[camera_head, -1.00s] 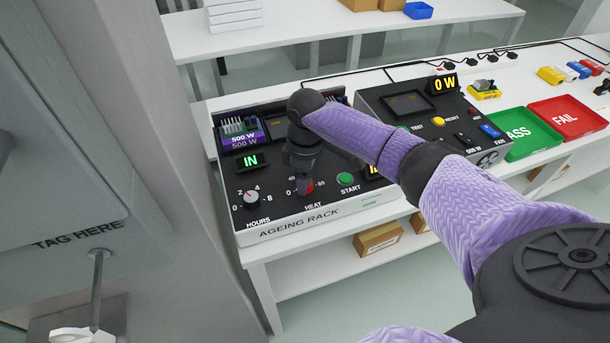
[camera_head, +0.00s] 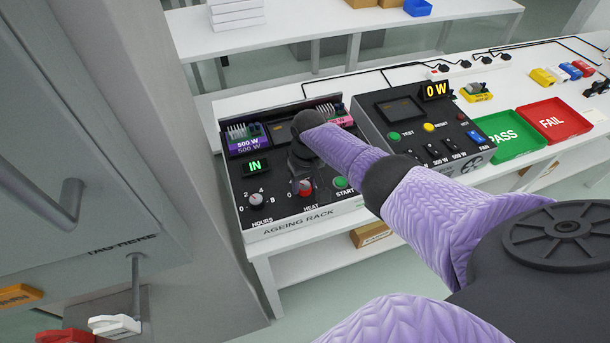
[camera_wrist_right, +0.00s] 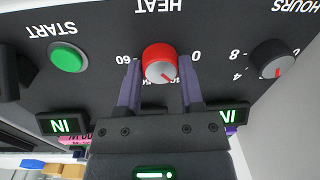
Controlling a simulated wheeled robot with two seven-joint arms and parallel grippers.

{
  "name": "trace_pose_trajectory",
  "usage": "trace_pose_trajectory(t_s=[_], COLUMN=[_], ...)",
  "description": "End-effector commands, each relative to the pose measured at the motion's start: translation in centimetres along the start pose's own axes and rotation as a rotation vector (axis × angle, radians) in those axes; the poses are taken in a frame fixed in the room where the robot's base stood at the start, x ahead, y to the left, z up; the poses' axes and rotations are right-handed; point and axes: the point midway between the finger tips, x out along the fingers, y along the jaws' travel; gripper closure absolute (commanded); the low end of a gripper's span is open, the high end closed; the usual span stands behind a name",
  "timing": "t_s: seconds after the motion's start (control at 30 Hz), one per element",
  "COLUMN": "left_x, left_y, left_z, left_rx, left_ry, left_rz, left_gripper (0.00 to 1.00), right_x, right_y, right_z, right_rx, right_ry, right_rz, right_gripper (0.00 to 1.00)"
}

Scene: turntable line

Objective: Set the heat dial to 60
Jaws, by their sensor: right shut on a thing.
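The red heat dial (camera_wrist_right: 160,58) with its grey cap sits on the ageing rack's sloped black panel; it also shows in the head view (camera_head: 306,190). The wrist view is upside down, with 0 to the dial's right and 60 to its left. The red pointer line slants to the lower right, between 0 and the middle marks, which my gripper partly hides. My right gripper (camera_wrist_right: 160,74) is shut on the dial, one finger on each side. My left gripper is not in view.
The hours dial (camera_wrist_right: 273,60) and green START button (camera_wrist_right: 68,57) flank the heat dial. The ageing rack (camera_head: 290,235) stands beside a test console (camera_head: 425,125). Green PASS (camera_head: 505,152) and red FAIL (camera_head: 558,135) trays lie further right. A grey cabinet (camera_head: 120,150) stands close on the left.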

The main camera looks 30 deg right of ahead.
Motion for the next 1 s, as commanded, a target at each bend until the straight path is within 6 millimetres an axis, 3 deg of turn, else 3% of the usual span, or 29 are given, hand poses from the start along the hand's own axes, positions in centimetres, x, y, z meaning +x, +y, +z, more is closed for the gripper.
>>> trace_pose_trajectory(t_s=[0.4,1.0], left_x=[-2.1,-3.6], left_y=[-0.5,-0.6], left_z=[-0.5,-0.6], left_rx=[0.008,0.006], left_ry=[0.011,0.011], left_rz=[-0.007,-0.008], left_gripper=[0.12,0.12], right_x=[-0.3,-0.2], right_y=[-0.1,0.0], right_z=[0.0,0.0], right_rx=[0.392,0.959], right_ry=[0.025,0.058], right_rz=[-0.003,-0.004], right_gripper=[1.00,1.00])
